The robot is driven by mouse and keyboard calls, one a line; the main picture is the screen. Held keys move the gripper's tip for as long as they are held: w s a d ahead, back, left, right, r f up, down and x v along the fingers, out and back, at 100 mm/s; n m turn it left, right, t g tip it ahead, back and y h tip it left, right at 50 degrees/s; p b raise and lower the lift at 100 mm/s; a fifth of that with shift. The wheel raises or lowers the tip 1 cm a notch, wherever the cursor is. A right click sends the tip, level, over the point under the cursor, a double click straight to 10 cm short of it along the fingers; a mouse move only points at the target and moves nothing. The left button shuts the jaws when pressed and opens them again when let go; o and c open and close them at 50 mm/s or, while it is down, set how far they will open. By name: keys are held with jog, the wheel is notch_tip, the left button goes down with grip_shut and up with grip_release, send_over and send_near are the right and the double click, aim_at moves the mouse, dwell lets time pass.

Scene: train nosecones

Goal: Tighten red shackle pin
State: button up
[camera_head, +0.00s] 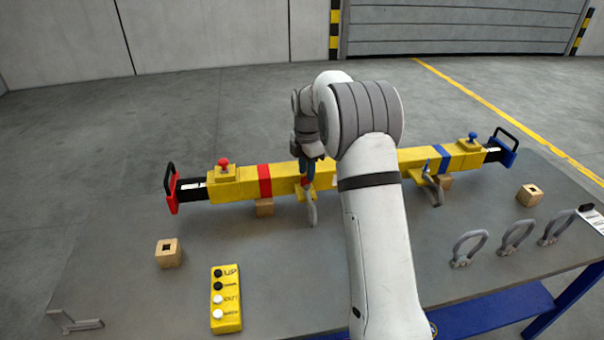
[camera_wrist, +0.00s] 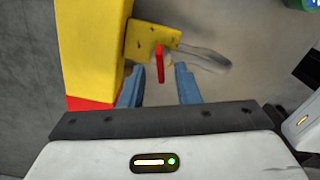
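The red shackle pin (camera_wrist: 160,63) shows in the wrist view as a thin red bar at the yellow lug (camera_wrist: 148,38). A grey shackle (camera_wrist: 205,58) hangs from that lug. It also shows in the head view (camera_head: 312,210), below the yellow beam (camera_head: 335,172). My gripper (camera_wrist: 158,73) has its two blue fingers apart, one on each side of the pin's red bar. A gap shows between the bar and each finger. In the head view my gripper (camera_head: 307,168) is above the lug and mostly covers the pin.
The beam lies along the grey table (camera_head: 240,260), with a red end (camera_head: 171,190) and a blue end (camera_head: 503,150). A second shackle (camera_head: 433,188) has a blue pin. Several loose shackles (camera_head: 468,248) stand at right. A yellow button box (camera_head: 226,300) lies in front.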

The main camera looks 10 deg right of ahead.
jog(key=shift+f, duration=1)
jog(key=shift+c, duration=0.2)
grip_shut()
